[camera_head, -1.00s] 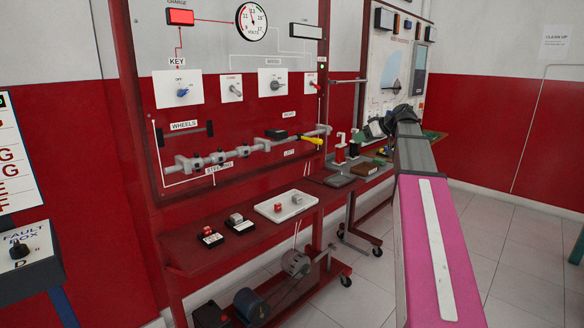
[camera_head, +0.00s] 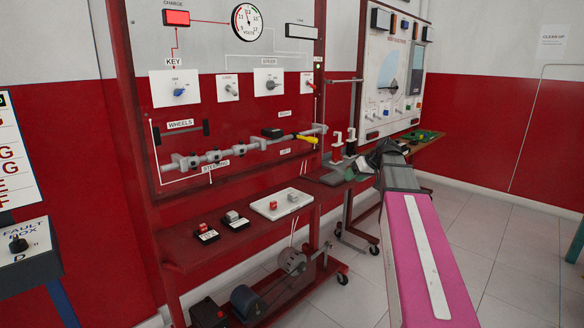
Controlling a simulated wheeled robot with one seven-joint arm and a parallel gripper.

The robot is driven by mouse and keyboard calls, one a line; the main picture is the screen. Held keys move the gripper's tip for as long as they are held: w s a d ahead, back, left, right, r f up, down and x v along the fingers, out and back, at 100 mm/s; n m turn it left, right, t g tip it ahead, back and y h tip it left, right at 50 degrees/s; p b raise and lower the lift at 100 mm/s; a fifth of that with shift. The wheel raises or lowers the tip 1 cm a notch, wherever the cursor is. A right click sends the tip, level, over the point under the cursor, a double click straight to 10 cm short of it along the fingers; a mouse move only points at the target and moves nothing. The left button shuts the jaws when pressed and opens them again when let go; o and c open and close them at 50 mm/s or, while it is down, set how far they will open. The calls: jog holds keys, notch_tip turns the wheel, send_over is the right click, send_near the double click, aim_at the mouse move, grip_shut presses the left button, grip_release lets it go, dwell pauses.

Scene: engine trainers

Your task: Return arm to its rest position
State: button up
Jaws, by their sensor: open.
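My arm, with a pink link and a grey and black end section, reaches from the bottom right toward the middle of the head view. My gripper (camera_head: 367,162) is at its far end, pointing away over the shelf at the right end of the red trainer. The fingers are small and partly hidden behind the black wrist, so I see nothing clearly held in them. The red engine trainer panel (camera_head: 235,112) stands to the left of the arm, with a yellow-handled lever (camera_head: 307,139) on its steering bar.
The trainer's lower shelf (camera_head: 185,253) holds a white tray (camera_head: 265,208) and small red and grey switches. A second trainer panel (camera_head: 392,70) stands behind my gripper. A fault box (camera_head: 25,247) is at the far left. The tiled floor (camera_head: 510,255) at right is clear.

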jog(key=s+a+f+m+g+h, duration=0.2)
jog(key=s+f+h, duration=0.1)
jog(key=s+f, duration=0.9)
jog(key=s+a+f+m+g+h, duration=0.3)
jog(key=s+f, duration=0.9)
jog(key=f, duration=0.8)
jog(key=shift+f+h, duration=0.2)
jog(key=shift+h, duration=0.1)
jog(key=shift+a, duration=0.2)
